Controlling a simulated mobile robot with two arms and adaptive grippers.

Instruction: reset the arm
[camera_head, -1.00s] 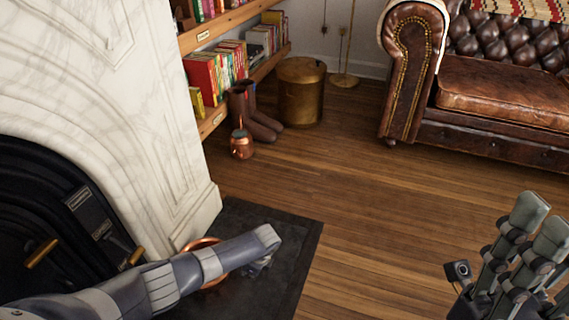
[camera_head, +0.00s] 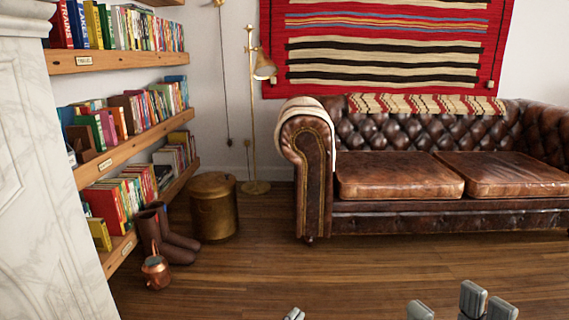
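Only the tips of my grippers show, along the bottom edge of the head view. My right gripper (camera_head: 447,305) shows grey fingertips pointing up at the lower right. One tip stands apart from two others with a clear gap between, and nothing is seen in it. My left gripper (camera_head: 293,314) shows only a small grey tip at the bottom centre, so its opening is hidden. Both arms are otherwise below the picture.
A brown leather sofa (camera_head: 400,178) stands across the back right. Bookshelves (camera_head: 120,152) and the white marble fireplace (camera_head: 45,190) line the left. Boots (camera_head: 172,238), a copper jug (camera_head: 156,271) and a brass bin (camera_head: 213,208) stand on the floor. The wooden floor (camera_head: 350,270) ahead is clear.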

